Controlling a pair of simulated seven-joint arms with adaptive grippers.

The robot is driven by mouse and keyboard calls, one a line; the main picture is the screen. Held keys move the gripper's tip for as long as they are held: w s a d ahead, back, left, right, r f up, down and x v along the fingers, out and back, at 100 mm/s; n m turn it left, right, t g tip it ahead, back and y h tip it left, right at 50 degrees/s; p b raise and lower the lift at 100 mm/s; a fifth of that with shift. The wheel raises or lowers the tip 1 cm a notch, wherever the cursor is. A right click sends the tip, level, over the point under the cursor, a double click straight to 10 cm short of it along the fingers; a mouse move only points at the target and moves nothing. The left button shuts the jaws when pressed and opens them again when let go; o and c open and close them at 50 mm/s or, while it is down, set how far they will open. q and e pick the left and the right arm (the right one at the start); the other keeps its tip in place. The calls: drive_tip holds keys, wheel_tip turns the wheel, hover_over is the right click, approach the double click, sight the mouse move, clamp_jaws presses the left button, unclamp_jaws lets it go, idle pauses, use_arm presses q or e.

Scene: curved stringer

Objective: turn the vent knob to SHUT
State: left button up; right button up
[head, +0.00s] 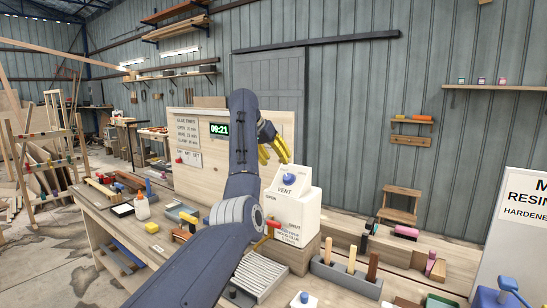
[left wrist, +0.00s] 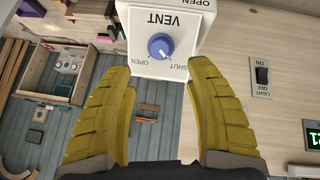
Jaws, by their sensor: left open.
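The vent knob (head: 289,180) is blue and round, on the sloped white face of the vent box (head: 308,205). In the left wrist view the knob (left wrist: 160,46) appears upside down, with OPEN at its lower left and SHUT at its lower right. A small pale mark shows on its lower part; I cannot tell surely which label it points to. My left gripper (head: 274,152) has yellow fingers and is above and behind the knob in the head view. In the left wrist view its fingers (left wrist: 160,70) are spread, empty, with the knob beyond the gap. My right gripper is not in view.
A light switch (left wrist: 262,76) and a green clock (head: 219,129) are on the wooden panel (head: 196,180). A red-topped lever (head: 272,225) is below the knob. A block with several handled tools (head: 345,275) stands to the right.

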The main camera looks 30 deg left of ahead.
use_arm(q)
drive_tip(key=shift+s+a+r, duration=0.1)
drive_tip(key=shift+s+r, duration=0.25)
drive_tip(key=shift+r, duration=0.1)
